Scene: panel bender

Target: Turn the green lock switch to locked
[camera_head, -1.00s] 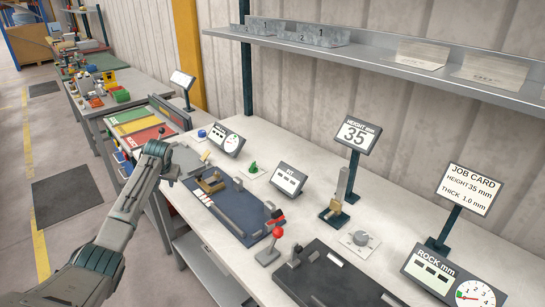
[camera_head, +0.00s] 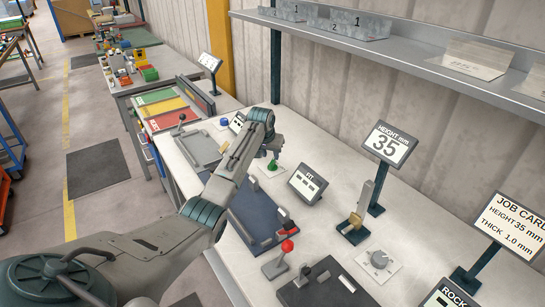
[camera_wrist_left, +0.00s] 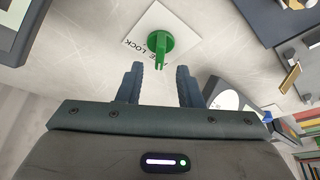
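The green lock switch (camera_head: 271,166) sits on a white plate on the grey bench, just past my left gripper (camera_head: 268,152). In the left wrist view the green switch (camera_wrist_left: 160,43) stands on its tilted white plate (camera_wrist_left: 181,22), and part of the lettering reads "LOCK". My left gripper (camera_wrist_left: 158,76) is open, its two dark fingers pointing toward the switch. The switch lies ahead of the gap between the fingertips, with nothing held. In the head view my gripper partly hides the area beside the switch. My right gripper is not in view.
The FIT display (camera_head: 307,183) stands close to the right of the switch. A blue fixture (camera_head: 250,215) and a red-knobbed lever (camera_head: 286,248) are nearer. A height display (camera_head: 388,145) and a grey dial (camera_head: 379,260) are to the right. A shelf (camera_head: 400,62) hangs above.

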